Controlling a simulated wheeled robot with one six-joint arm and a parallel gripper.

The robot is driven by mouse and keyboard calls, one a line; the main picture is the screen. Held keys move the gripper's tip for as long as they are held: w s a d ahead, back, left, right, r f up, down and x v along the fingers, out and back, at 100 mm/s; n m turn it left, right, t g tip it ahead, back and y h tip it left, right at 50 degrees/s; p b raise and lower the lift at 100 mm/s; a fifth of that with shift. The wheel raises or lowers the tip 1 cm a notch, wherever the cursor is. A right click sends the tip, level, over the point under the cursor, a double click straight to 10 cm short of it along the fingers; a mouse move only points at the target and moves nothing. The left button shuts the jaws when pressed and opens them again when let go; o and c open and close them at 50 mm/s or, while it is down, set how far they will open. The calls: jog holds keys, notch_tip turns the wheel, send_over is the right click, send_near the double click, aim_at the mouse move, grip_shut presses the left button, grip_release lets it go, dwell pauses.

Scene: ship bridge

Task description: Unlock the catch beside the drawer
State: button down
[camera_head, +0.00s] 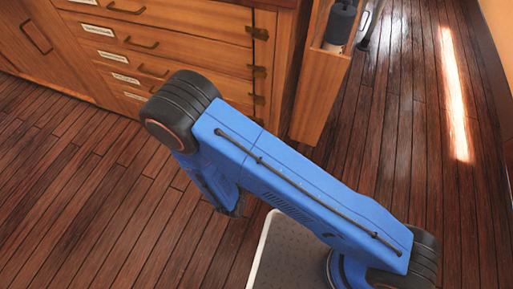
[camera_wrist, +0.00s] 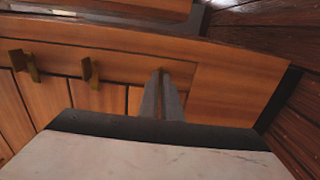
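A wooden cabinet with several stacked drawers (camera_head: 185,45) fills the upper left of the head view. Small brass catches line the right ends of the drawers, the top one (camera_head: 257,34) and another below it (camera_head: 257,72) among them. In the wrist view two catches, one at far left (camera_wrist: 27,66) and one beside it (camera_wrist: 91,72), stand clear of my gripper. My gripper (camera_wrist: 162,88) has its two grey fingers close together, tips at a third catch (camera_wrist: 160,72), which they partly hide. I cannot tell whether they grip it. In the head view my arm hides my gripper.
A narrow wooden stand (camera_head: 318,85) with a dark cylinder (camera_head: 341,24) in it is right of the cabinet. The plank floor (camera_head: 75,205) is clear in front of the cabinet and along the right side.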

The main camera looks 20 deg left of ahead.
jog(key=shift+n, duration=9)
jog(key=c, duration=2)
grip_release()
jog(key=shift+s, duration=0.15)
jog(key=s, duration=0.5)
jog(key=s+a, duration=0.1)
jog(key=s, duration=1.1)
jog(key=shift+a, duration=0.2)
